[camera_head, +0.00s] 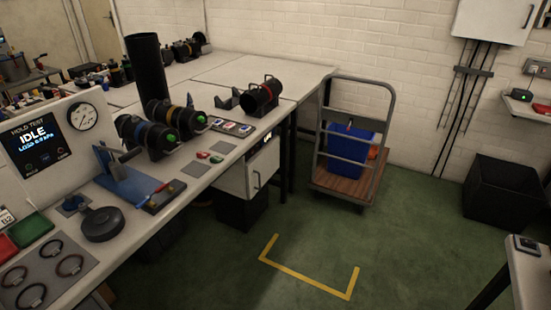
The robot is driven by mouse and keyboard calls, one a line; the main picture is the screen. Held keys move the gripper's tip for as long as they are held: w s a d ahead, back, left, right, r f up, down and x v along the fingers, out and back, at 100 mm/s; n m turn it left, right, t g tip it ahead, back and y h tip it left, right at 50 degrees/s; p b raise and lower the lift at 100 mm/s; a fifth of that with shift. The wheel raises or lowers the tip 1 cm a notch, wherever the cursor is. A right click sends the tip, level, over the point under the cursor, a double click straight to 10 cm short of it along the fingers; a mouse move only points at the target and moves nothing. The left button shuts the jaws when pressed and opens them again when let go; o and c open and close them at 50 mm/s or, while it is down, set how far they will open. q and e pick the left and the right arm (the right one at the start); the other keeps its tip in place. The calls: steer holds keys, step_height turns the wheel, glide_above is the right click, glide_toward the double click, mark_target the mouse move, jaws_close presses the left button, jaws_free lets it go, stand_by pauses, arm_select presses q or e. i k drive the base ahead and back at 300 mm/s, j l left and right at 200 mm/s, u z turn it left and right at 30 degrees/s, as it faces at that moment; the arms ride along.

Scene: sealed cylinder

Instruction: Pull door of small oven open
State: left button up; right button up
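A white box-shaped unit (248,172) sits under the far end of the workbench. It has a vertical dark handle on its front and a small lit display at its upper right; it looks like the small oven. Its front door appears shut. The bench top and a dark bin below partly surround it, and its inside is hidden. Neither of my grippers is in view.
The long workbench (75,285) runs along the left, holding a test panel (50,138) and dark cylinders. A cart (350,183) with a blue bin stands right of the unit. Green floor (225,268) with a yellow corner marking (305,280) is clear in front.

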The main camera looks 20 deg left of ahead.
mark_target(261, 168)
steer(key=i+l+u, duration=0.15)
steer(key=i+u, duration=0.25)
steer(key=i+l+u, duration=0.4)
steer(key=i, duration=0.25)
steer(key=i+l+u, duration=0.25)
steer(key=u, duration=0.15)
steer(key=i+l+u, duration=0.4)
steer(key=k+j, duration=0.05)
